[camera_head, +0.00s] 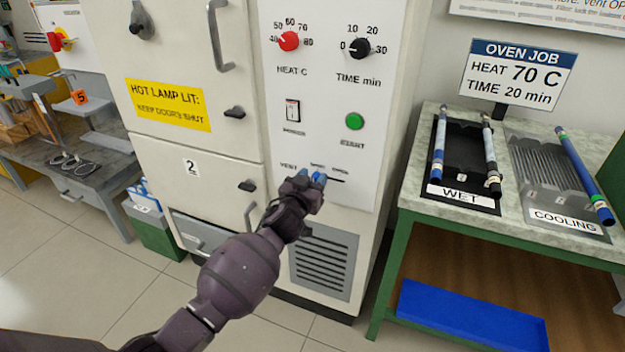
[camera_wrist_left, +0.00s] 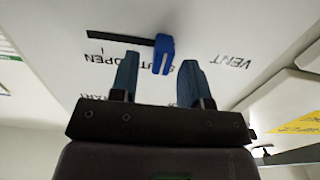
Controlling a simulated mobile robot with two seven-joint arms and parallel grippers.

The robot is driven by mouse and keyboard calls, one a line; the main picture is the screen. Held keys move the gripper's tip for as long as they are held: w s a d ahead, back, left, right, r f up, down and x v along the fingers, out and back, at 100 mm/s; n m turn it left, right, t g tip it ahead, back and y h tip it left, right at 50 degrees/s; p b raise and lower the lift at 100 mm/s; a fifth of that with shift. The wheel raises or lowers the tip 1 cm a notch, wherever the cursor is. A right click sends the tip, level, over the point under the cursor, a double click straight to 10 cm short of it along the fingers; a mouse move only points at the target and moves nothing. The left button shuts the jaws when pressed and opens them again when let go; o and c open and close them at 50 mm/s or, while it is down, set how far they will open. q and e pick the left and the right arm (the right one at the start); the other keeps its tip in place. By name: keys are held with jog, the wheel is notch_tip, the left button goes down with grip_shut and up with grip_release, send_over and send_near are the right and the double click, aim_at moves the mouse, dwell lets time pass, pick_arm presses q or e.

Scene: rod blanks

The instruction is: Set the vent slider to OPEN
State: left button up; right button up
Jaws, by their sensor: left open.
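The vent slider's blue knob (camera_head: 319,177) sits on the white oven panel below the green START button, with its dark slot running to the right. In the left wrist view, where the lettering is upside down, the knob (camera_wrist_left: 163,56) stands at the SHUT end of the slot (camera_wrist_left: 118,37), away from the OPEN label (camera_wrist_left: 104,58). My left gripper (camera_wrist_left: 160,75) is open, its two blue-grey fingers on either side of the knob in the picture. I cannot tell whether either finger touches it. In the head view my left gripper (camera_head: 309,184) partly covers the slider labels.
Above the slider are the red HEAT dial (camera_head: 289,41), the black TIME dial (camera_head: 360,48), the power switch (camera_head: 292,111) and the START button (camera_head: 354,121). Oven door handles (camera_head: 250,214) are to the left. A bench (camera_head: 413,200) with rods in WET and COOLING racks is at right.

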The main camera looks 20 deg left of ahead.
aim_at(342, 177)
pick_arm(q)
grip_shut()
pick_arm(e)
jog(key=shift+s+d+f, duration=0.1)
jog(key=shift+s+f, duration=0.1)
jog(key=shift+s, duration=0.1)
pick_arm(q)
jog(key=shift+d, duration=0.1)
jog(key=d, duration=0.5)
jog(key=shift+s+d, duration=0.1)
jog(key=shift+d, duration=0.5)
pick_arm(e)
jog(key=shift+w, duration=0.3)
pick_arm(q)
jog(key=shift+c, duration=1)
grip_release()
jog(key=shift+d, duration=0.15)
jog(key=shift+o, duration=1)
pick_arm(e)
jog(key=shift+s+f, duration=0.2)
jog(key=shift+s, duration=0.1)
